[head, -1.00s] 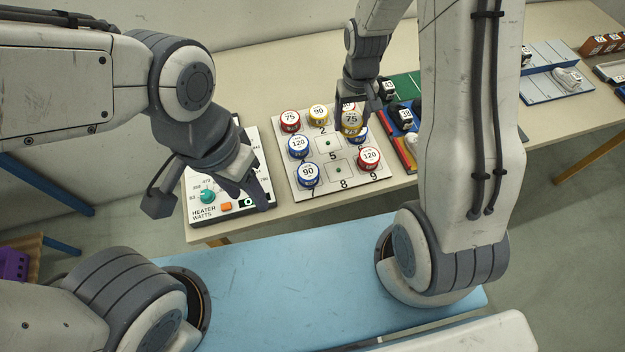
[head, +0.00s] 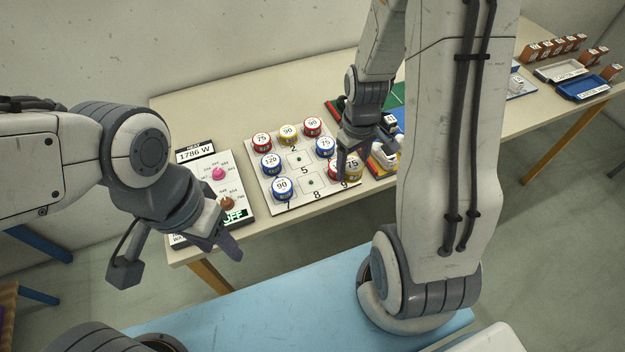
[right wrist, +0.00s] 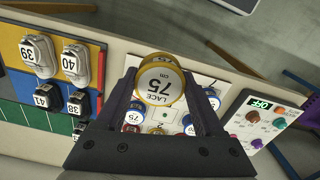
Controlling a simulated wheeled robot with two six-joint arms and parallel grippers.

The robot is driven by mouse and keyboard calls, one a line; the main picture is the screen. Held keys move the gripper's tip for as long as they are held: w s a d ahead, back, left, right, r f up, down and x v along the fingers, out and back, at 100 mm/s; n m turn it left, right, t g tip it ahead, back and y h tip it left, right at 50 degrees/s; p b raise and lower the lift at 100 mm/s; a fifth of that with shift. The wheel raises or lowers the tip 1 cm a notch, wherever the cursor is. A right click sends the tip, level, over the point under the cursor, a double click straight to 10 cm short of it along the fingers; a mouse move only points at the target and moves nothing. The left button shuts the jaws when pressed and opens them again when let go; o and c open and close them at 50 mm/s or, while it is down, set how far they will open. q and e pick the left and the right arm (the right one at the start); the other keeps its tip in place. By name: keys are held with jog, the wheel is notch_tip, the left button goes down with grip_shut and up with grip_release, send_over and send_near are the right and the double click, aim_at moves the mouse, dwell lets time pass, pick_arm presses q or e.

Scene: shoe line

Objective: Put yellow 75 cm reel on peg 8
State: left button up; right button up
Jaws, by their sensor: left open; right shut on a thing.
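The yellow 75 cm lace reel (head: 352,170) is between the fingers of my right gripper (head: 349,164). In the right wrist view the reel (right wrist: 161,84) shows its "75" label between both fingers. In the head view it hangs over the front right of the white peg board (head: 262,198), partly covering the red reel (head: 333,168) at position 9. Peg 8 (head: 310,182) is bare, left of the held reel, in the front row's middle. Peg 5 (head: 298,158) is bare behind it. My left gripper (head: 228,243) is open and empty, in front of the heater panel.
Blue 90 (head: 283,188) stands left of peg 8; blue 120 (head: 271,165), blue 75 (head: 325,146) and several other reels fill the other positions. The heater panel (head: 240,190) lies left of the board. Shoes and coloured trays lie to the right.

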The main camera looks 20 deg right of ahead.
jog(key=p, duration=0.3)
send_over(311, 181)
notch_tip(311, 181, down, 6)
jog(key=shift+s+f, duration=0.1)
jog(key=shift+f, duration=0.1)
notch_tip(311, 181, down, 4)
jog(key=shift+f+p, duration=0.1)
jog(key=shift+p, duration=0.25)
jog(key=shift+f+b, duration=0.45)
jog(key=shift+f, duration=0.1)
jog(key=o, duration=1.4)
jog(key=shift+c, duration=0.2)
jog(key=shift+r, duration=0.1)
